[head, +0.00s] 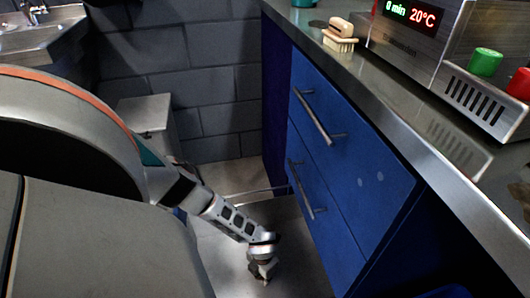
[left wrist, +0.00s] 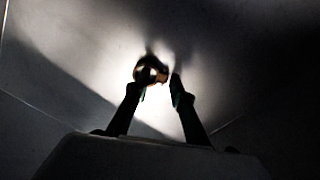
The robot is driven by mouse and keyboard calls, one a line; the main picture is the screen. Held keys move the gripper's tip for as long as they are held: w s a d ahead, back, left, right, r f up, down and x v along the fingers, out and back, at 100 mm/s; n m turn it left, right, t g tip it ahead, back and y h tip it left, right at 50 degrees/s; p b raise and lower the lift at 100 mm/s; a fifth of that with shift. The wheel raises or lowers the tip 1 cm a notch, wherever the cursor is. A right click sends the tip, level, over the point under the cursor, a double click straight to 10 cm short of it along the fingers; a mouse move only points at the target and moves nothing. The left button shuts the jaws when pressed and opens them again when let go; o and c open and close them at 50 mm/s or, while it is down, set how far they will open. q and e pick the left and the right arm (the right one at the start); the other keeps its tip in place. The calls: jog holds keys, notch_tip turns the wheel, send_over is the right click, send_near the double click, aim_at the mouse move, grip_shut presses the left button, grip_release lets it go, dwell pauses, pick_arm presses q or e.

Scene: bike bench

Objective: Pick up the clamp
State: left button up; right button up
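My left gripper (head: 263,272) points down low over the grey floor, beside the blue drawer cabinet. In the left wrist view its two dark fingers (left wrist: 157,86) stand apart. A small round, shiny, brownish metallic thing (left wrist: 149,70) lies at the fingertips, closest to the left finger. It may be the clamp, but it is too dark to be sure. I cannot tell whether a finger touches it. No clamp can be made out in the head view. My right gripper is not in view.
The blue cabinet (head: 345,160) with bar handles stands close right of my left arm. Its metal worktop (head: 400,125) holds a wooden brush (head: 341,36) and a metal device (head: 425,45) with a display. A grey box (head: 146,115) and sink (head: 40,42) are at the back left.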

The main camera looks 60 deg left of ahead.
pick_arm(q)
jog(key=shift+w+f, duration=0.15)
grip_shut()
